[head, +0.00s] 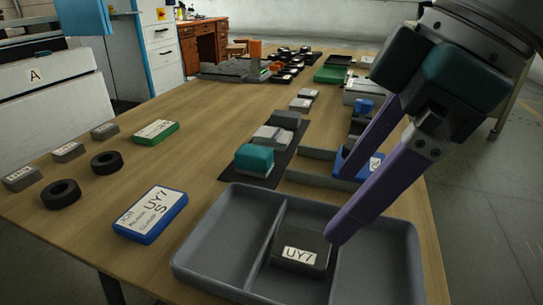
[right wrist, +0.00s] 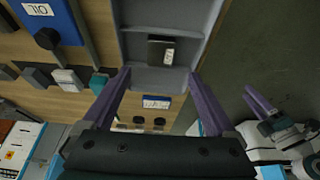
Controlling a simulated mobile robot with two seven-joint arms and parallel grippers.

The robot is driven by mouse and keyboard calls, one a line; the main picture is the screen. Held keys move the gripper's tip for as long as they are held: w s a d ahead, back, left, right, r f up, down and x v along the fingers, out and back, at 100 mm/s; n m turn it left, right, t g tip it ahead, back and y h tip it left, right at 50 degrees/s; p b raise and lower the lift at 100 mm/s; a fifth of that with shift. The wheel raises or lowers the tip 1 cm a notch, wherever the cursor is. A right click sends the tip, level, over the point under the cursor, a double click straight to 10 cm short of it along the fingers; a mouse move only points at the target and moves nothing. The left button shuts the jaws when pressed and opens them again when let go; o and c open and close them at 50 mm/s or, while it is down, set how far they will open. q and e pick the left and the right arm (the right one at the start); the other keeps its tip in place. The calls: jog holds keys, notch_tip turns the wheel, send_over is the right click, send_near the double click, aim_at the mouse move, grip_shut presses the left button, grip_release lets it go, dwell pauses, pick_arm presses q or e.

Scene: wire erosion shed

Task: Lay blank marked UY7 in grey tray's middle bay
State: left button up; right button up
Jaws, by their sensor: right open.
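The dark blank marked UY7 (head: 300,254) lies in the middle bay of the grey tray (head: 212,228), between its two dividers, label up. In the right wrist view the blank (right wrist: 158,51) shows inside the tray (right wrist: 136,73). My right gripper (head: 342,206) is open and empty, above and to the right of the blank in the head view, apart from it. Its two purple fingers (right wrist: 159,74) are spread wide in the right wrist view. My left gripper (right wrist: 262,105) shows only partly at the right of that view; its opening cannot be made out.
Black rings (head: 61,194) and grey blanks (head: 68,152) lie further left.

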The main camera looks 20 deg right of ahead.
jog(key=shift+p+v, duration=0.35)
jog(key=shift+v, duration=1.35)
